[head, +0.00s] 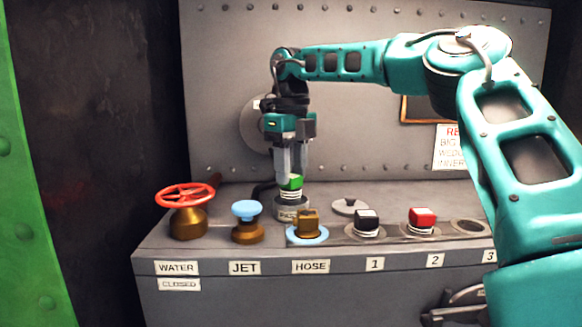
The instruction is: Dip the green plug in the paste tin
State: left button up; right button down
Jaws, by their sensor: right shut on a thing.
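My right gripper (291,172) is shut on the green plug (291,183) and points straight down. The plug is green on top with a pale ribbed lower part. It is upright at the mouth of the paste tin (291,209), a grey round tin with a label on its front. The plug's lower end meets the tin's rim in the picture; I cannot tell how deep it is. A grey lid (349,206) lies to the right of the tin. My left gripper is not in view.
A red handwheel (186,195) on a brass valve, a blue-topped brass knob (247,210) and a brass fitting on a blue ring (307,227) stand along the bench front. A black plug (367,221) and a red plug (421,217) sit right of them, then an empty hole (469,226).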

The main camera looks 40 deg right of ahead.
aim_at(291, 176)
dwell(0.3)
jog(key=shift+r, duration=3.5)
